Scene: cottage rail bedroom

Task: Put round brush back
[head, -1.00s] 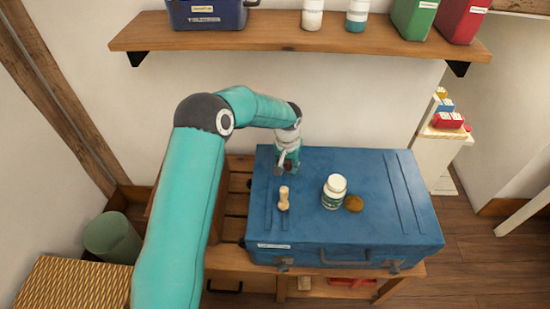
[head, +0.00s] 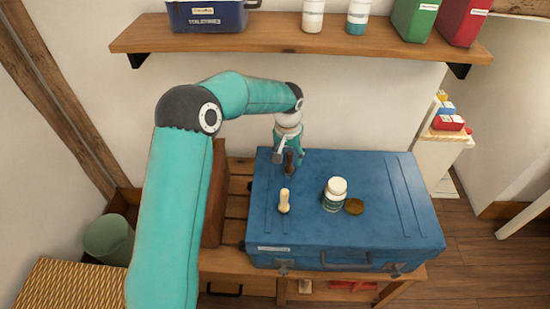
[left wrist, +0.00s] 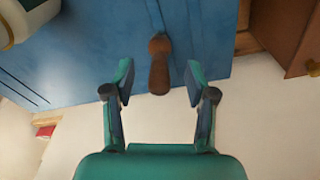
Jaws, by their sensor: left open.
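A small dark brown, wooden-looking piece (head: 289,163) is on the blue suitcase (head: 370,190), near its back left edge. In the left wrist view this brown piece (left wrist: 159,65) shows between the fingertips, apart from both. A pale wooden peg-like piece (head: 284,201) stands or lies nearer the front of the lid. I cannot tell for sure which of the two is the round brush. My left gripper (head: 289,157) is open at the brown piece, also in the left wrist view (left wrist: 158,88). My right gripper is out of view.
A white-topped jar (head: 335,193) and a round brown disc (head: 354,206) are on the lid to the right. A wall shelf (head: 270,36) with containers is above. A green bin (head: 108,237) stands at the left. The right part of the lid is clear.

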